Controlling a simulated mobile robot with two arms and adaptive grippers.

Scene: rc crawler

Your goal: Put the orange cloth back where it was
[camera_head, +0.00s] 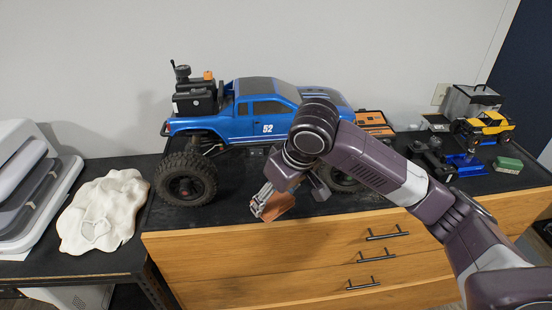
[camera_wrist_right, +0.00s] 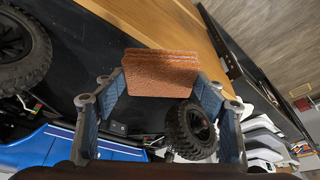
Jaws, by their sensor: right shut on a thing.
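The folded orange cloth (camera_head: 279,207) is at the front edge of the black-topped cabinet, in front of the blue truck. My right gripper (camera_head: 268,200) is shut on it. In the right wrist view the cloth (camera_wrist_right: 160,73) sits between the two fingers of my right gripper (camera_wrist_right: 161,88), its layered edge showing. I cannot tell whether the cloth touches the cabinet top. My left gripper is not in view.
A white cloth (camera_head: 103,210) lies on the left table.

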